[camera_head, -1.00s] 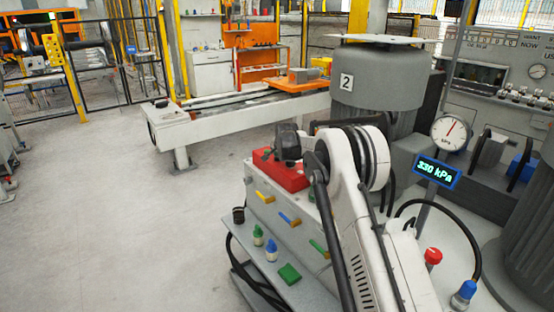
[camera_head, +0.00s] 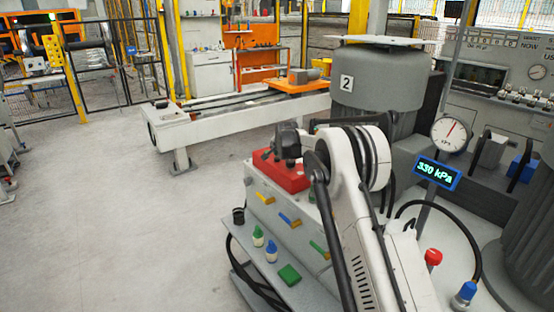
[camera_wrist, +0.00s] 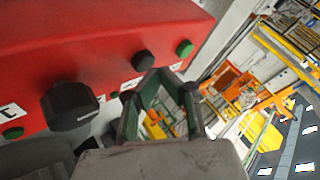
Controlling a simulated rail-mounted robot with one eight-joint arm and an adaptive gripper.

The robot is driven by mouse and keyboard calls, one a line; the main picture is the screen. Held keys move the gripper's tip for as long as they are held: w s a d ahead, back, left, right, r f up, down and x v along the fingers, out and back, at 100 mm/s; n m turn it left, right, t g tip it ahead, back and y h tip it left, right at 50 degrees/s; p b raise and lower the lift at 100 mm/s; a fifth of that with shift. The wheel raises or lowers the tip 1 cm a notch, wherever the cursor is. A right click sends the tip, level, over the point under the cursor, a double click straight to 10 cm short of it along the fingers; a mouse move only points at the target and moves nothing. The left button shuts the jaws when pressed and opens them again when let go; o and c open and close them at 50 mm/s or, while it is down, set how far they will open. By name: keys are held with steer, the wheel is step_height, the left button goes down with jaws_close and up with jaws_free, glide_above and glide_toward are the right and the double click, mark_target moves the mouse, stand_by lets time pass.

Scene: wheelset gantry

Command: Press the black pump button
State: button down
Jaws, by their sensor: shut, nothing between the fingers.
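A red control box (camera_head: 285,180) sits on the grey cabinet in the head view. My gripper (camera_wrist: 162,76) is shut and empty; in the wrist view its tips are close to the red panel (camera_wrist: 85,30). Two black knob-like buttons stand out from that panel: a large one (camera_wrist: 70,106) at the left and a smaller one (camera_wrist: 142,61) just left of my fingertips. I cannot tell which is the pump button, or whether the tips touch the panel. In the head view my arm's dark end is over the box and hides part of it.
Green buttons (camera_wrist: 184,48) also sit on the panel. The grey cabinet (camera_head: 300,228) carries coloured handles. A display (camera_head: 437,173) reads 330 kPa below a round gauge (camera_head: 449,132). A red knob (camera_head: 433,257) stands at right. The floor at left is clear.

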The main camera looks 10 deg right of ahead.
mark_target(277, 158)
steer(key=shift+r, duration=0.3)
steer(key=shift+r, duration=0.1)
steer(key=shift+r+p, duration=0.9)
steer(key=shift+r, duration=1.5)
